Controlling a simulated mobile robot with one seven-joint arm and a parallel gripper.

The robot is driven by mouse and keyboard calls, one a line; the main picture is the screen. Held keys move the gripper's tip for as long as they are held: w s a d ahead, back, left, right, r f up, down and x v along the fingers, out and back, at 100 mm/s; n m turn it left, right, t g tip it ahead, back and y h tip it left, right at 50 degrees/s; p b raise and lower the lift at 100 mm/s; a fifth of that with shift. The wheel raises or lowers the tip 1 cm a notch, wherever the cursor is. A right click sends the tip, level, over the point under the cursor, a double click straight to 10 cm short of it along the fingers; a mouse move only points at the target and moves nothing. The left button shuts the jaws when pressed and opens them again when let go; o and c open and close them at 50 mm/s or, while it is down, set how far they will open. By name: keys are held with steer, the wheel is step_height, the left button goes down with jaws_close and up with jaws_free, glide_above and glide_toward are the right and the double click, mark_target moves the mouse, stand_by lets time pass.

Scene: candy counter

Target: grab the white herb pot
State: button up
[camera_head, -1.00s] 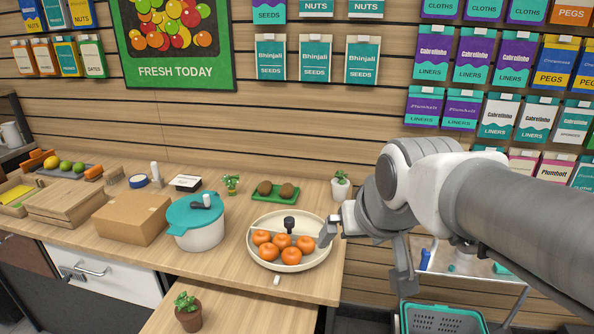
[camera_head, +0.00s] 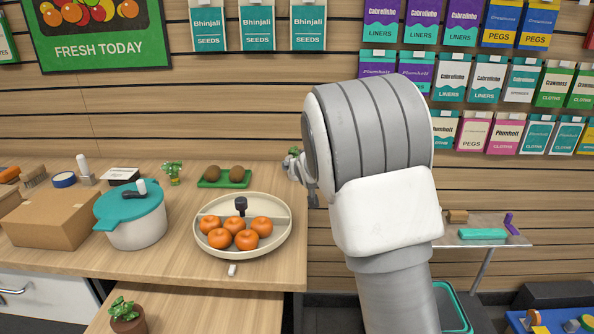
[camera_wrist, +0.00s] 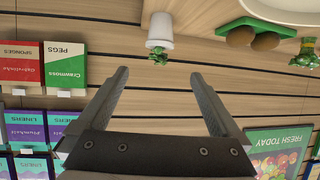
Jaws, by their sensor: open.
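The white herb pot (camera_wrist: 160,28) shows upside down at the top middle of the wrist view, with its small green plant hanging below it in the picture. It lies beyond the fingertips of my gripper (camera_wrist: 159,74), roughly in line with the gap between them, and not between the fingers. My gripper is open and empty. In the head view, my arm hides most of the pot; only some green leaves (camera_head: 293,151) show at its left edge, near the counter's right end.
On the counter (camera_head: 270,270) are a round divided tray (camera_head: 285,243) with several oranges, a green tray (camera_head: 205,184) with two brown fruits, a teal-lidded pot (camera_head: 135,230) and a cardboard box (camera_head: 55,222). A terracotta herb pot (camera_head: 128,325) stands on the lower shelf. The slatted wall rises behind.

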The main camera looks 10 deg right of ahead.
steer(key=b+x, duration=0.1)
steer(key=x, duration=1.7)
steer(key=shift+w+f, duration=0.2)
steer(key=shift+w, duration=0.15)
steer(key=shift+c, duration=0.3)
steer(key=c, duration=1.2)
